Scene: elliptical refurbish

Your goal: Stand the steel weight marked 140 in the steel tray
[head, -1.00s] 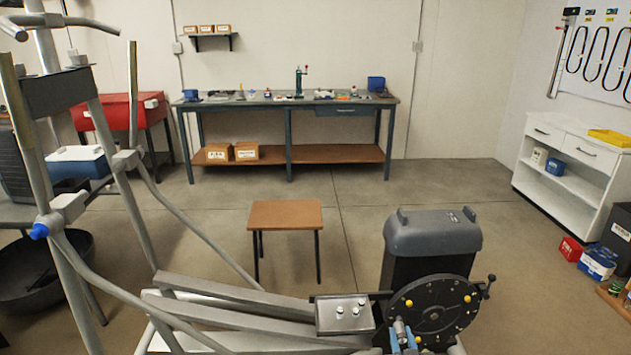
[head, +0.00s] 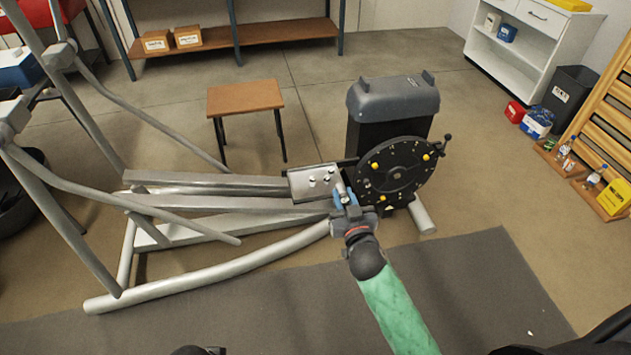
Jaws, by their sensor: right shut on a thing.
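The steel tray (head: 299,189) is a small shallow plate on the machine's frame, left of the black disc. Several small pale and dark pieces are on it, too small to identify. My right gripper (head: 345,197), with blue fingers, is at the tray's right edge. It is shut on a small silver piece (head: 341,186), which looks like a steel weight. The fingers partly hide it, and no 140 marking is readable. I cannot tell whether the piece touches the tray. My left gripper is not in view.
The black disc (head: 385,187) with yellow knobs and a crank stands just right of my gripper, below a grey housing (head: 392,98). Silver rails (head: 220,202) run left from the tray. A stool (head: 245,97) stands behind. The grey mat (head: 260,300) in front is mostly clear.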

